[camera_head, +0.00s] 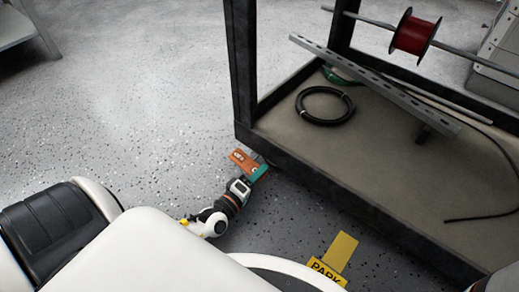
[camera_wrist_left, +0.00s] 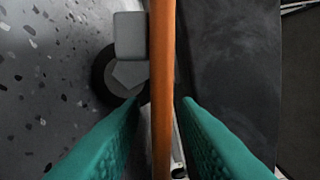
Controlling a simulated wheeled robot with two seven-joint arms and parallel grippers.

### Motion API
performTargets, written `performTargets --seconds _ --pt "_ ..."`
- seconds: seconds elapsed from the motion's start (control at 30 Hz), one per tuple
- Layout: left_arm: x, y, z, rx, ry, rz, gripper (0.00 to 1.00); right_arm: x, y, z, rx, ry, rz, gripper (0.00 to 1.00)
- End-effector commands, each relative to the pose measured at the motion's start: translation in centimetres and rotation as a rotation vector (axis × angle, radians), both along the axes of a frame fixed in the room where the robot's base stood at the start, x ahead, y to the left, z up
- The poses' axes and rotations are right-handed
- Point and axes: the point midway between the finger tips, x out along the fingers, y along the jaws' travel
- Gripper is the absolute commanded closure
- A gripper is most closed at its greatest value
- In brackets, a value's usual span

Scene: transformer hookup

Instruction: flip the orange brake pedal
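The orange brake pedal (camera_head: 239,157) is low beside the near left corner post of the dark cart, just above the floor. My left gripper (camera_head: 257,172), with teal fingers, reaches it from the near side. In the left wrist view the pedal (camera_wrist_left: 162,60) runs as an upright orange strip between the two teal fingers (camera_wrist_left: 162,104). The fingers stand apart on either side of it, with narrow gaps showing. The pedal's far end runs out of that view. My right gripper is not in view.
The cart's lower shelf (camera_head: 400,185) holds a black cable coil (camera_head: 325,105); a red spool (camera_head: 413,34) hangs above. A caster wheel (camera_wrist_left: 112,75) is close beside the pedal. A yellow PARK sign (camera_head: 340,252) is at the front. Floor on the left is clear.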

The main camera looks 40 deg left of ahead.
Motion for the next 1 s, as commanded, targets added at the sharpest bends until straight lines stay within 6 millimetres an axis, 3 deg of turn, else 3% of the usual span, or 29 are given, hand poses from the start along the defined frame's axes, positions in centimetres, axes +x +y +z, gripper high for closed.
performTargets --seconds 0.3,0.5,0.73,1.0 --pt "0.3 0.0 0.0 0.0 0.001 -0.001 0.71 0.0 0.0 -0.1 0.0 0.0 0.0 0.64" --pt "0.2 0.0 0.0 0.0 0.001 -0.001 1.0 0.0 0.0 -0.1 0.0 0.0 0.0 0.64" --pt "0.3 0.0 0.5 -0.045 0.003 -0.001 1.0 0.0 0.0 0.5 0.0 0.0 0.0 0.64" --pt "0.3 0.3 1.9 -0.361 0.029 -0.002 1.0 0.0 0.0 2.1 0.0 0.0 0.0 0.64"
